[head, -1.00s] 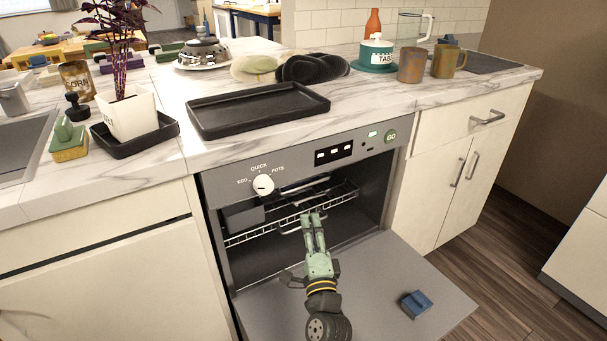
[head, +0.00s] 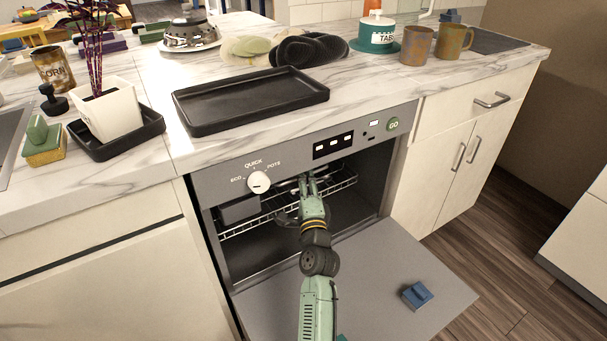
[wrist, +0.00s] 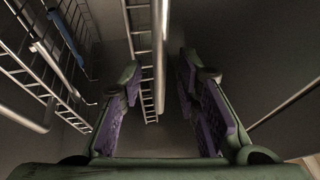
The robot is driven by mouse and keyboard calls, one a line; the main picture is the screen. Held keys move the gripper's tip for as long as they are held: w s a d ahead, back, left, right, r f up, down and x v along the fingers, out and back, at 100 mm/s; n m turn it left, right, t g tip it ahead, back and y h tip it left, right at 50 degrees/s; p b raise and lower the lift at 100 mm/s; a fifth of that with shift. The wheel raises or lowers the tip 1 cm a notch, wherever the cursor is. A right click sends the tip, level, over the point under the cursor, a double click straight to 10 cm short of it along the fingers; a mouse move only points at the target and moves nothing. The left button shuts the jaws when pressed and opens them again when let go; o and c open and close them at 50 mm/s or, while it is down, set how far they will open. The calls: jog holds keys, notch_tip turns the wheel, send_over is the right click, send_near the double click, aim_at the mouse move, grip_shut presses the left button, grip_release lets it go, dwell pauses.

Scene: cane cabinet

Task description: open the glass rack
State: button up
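The glass rack (head: 262,216) is a silver wire rack inside the open dishwasher, below its control panel. My gripper (head: 309,182) reaches over the lowered door into the opening, its fingers overlapping the rack's front in the head view. In the wrist view, my gripper (wrist: 160,98) has its two purple-padded fingers apart. A pale metal bar (wrist: 160,45) runs lengthwise in the gap between them, and gaps show on both sides of it. I cannot tell how deep the bar sits between the fingers. My arm hides part of the rack's front.
The dishwasher door (head: 385,275) lies lowered, with a blue block-like object (head: 417,295) on it. A grey box (head: 240,209) sits in the rack's left part. The counter above holds a black tray (head: 250,103). In the wrist view, more wire racking (wrist: 58,60) stands at the left.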

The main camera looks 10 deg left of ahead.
jog(key=shift+w+a+r, duration=0.15)
jog(key=shift+w+a, duration=0.1)
jog(key=shift+w, duration=0.4)
jog(key=shift+c, duration=0.5)
grip_shut()
